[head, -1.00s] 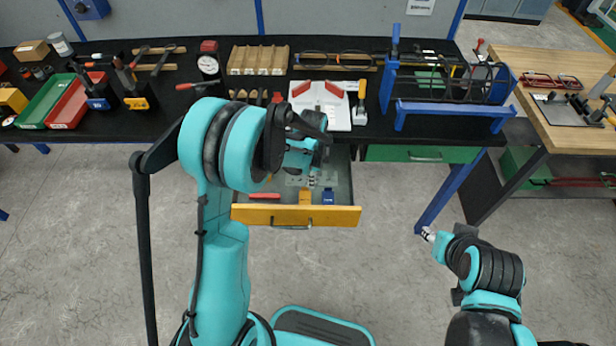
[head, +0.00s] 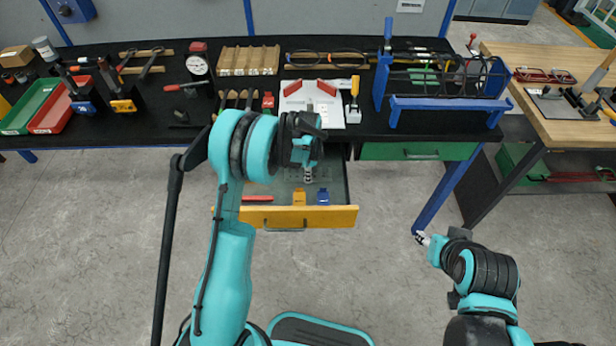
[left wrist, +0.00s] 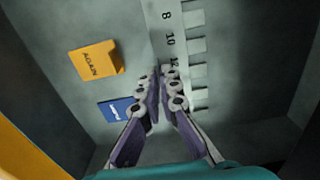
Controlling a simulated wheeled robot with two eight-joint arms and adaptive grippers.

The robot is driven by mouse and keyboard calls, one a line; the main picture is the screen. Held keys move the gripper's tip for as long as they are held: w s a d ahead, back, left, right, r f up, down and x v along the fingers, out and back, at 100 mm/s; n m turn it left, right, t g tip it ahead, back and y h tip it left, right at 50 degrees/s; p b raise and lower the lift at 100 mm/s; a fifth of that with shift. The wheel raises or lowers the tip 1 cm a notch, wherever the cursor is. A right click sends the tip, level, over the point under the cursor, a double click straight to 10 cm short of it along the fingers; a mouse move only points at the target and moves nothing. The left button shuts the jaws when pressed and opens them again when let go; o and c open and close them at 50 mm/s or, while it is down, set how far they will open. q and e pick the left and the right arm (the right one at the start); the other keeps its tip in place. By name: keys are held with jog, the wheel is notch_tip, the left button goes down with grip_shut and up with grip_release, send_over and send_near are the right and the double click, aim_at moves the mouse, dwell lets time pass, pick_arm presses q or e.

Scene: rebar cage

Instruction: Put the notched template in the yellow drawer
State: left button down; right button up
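The notched template (left wrist: 170,30) is a pale metal strip with numbers and square notches along one side. In the left wrist view it lies flat on the grey floor of the yellow drawer. The yellow drawer (head: 340,216) is pulled out below the bench. My left gripper (left wrist: 162,78) is over the template's near part and hides some of it. Its fingers are close together with a narrow gap and nothing visible between them. In the head view the left gripper (head: 308,176) is over the drawer. My right gripper (head: 421,238) is away at the right, its fingers too small to judge.
In the drawer are a yellow block (head: 299,198), a blue block (head: 323,198) and a red item (head: 257,198). A closed green drawer (head: 390,151) is to the right. The black bench top (head: 160,128) holds many tools. A blue bench leg (head: 447,190) stands near my right gripper.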

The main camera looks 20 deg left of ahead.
pick_arm(q)
jog(key=shift+f, duration=0.2)
jog(key=c, duration=1.7)
grip_release()
jog(key=shift+r, duration=0.15)
